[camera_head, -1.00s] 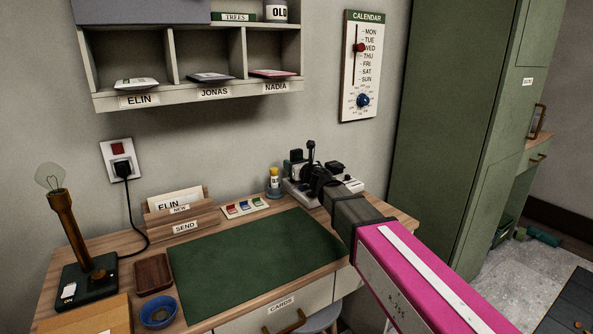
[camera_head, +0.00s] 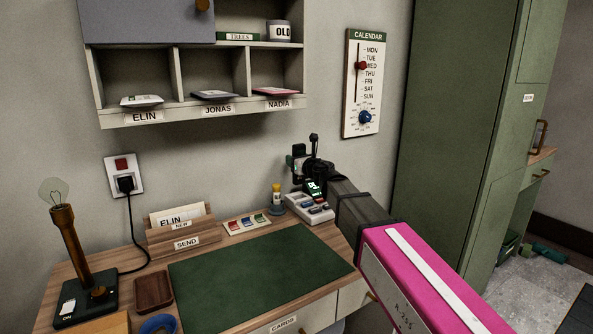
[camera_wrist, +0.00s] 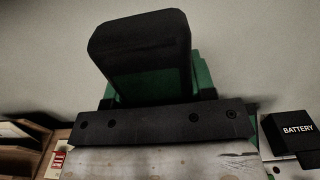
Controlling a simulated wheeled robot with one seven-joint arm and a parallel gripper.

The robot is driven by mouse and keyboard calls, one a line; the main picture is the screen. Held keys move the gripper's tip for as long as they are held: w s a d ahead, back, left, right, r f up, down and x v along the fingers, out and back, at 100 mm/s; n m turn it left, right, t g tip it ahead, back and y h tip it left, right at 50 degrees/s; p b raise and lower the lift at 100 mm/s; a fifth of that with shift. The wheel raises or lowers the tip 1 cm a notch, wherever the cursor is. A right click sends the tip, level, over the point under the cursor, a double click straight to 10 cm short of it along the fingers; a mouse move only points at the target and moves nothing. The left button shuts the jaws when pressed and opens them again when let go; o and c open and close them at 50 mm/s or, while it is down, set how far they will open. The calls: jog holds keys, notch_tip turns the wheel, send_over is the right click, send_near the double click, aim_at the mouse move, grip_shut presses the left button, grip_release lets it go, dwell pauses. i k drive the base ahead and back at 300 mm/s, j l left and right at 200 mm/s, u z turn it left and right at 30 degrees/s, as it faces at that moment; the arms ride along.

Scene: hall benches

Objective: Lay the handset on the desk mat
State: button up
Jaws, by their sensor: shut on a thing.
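The handset (camera_head: 313,187) is a dark and green piece with a thin upright stub, small and partly covered by my gripper. My gripper (camera_head: 313,169) is shut on it and holds it over the pale charging base (camera_head: 310,208) at the back of the desk; I cannot tell the exact gap. In the wrist view, green parts of the handset (camera_wrist: 203,75) show around a black block. The green desk mat (camera_head: 250,270) lies flat and bare, in front of and left of the gripper.
A small bottle (camera_head: 276,198), a card with coloured tabs (camera_head: 246,224) and a letter holder (camera_head: 183,240) line the mat's back edge. A lamp (camera_head: 75,255), wooden tray (camera_head: 153,292) and blue bowl (camera_head: 158,325) stand left. A black battery (camera_wrist: 297,132) shows right.

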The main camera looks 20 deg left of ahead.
aim_at(250, 272)
jog(key=k+l, duration=0.2)
jog(key=l, duration=0.2)
jog(key=k+l, duration=0.2)
jog(key=l, duration=0.2)
jog(key=k+l, duration=0.25)
jog(key=l, duration=0.15)
